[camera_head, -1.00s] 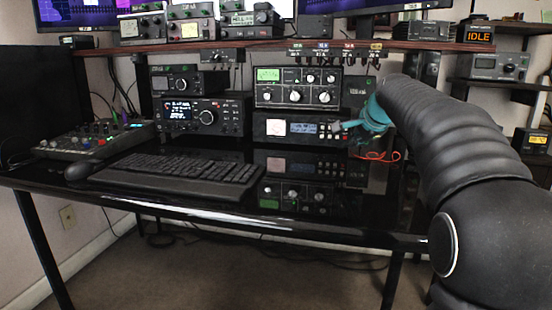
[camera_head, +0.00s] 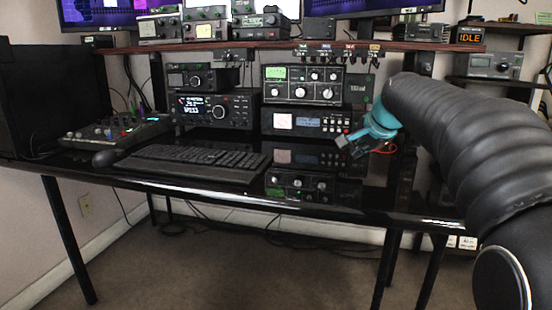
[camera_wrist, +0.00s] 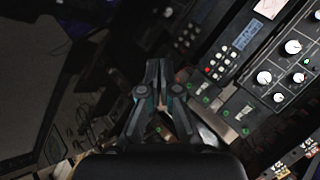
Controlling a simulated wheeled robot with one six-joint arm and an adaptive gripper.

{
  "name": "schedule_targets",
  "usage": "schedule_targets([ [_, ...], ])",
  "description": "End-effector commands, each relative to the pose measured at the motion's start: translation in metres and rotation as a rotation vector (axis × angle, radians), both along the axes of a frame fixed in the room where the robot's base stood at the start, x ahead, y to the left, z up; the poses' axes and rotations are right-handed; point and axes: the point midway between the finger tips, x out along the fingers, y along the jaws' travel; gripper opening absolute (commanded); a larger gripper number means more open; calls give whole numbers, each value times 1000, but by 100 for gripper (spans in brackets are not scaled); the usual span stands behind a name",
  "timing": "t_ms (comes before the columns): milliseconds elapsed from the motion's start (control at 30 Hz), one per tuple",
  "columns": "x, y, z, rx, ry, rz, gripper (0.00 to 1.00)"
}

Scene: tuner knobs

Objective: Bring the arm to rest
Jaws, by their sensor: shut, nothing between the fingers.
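My gripper (camera_head: 347,146) is above the right part of the glossy black desk (camera_head: 330,201), at the end of my dark sleeved arm. In the head view it is small, dark and teal, just right of and in front of the lower radio (camera_head: 305,123). In the wrist view its fingers (camera_wrist: 158,75) come together at the tips and hold nothing. The tuner (camera_head: 302,86) with several white knobs sits on top of that radio. It also shows in the wrist view (camera_wrist: 283,60), to the right of the fingers.
A keyboard (camera_head: 195,162) and a small mixer (camera_head: 115,130) are on the desk's left side. Another radio (camera_head: 214,109) stands left of the tuner. A wooden shelf (camera_head: 270,44) with equipment and monitors runs above. A red cable (camera_head: 384,150) is near my gripper.

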Motion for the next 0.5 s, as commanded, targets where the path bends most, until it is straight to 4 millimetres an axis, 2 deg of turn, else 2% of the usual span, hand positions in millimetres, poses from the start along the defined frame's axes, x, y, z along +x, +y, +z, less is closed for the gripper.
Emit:
schedule_targets([
  [167,-45,12,-2,-90,24,82,0],
  [267,-82,21,-8,-164,46,153,0],
  [500,-188,39,-43,-374,108,374,0],
])
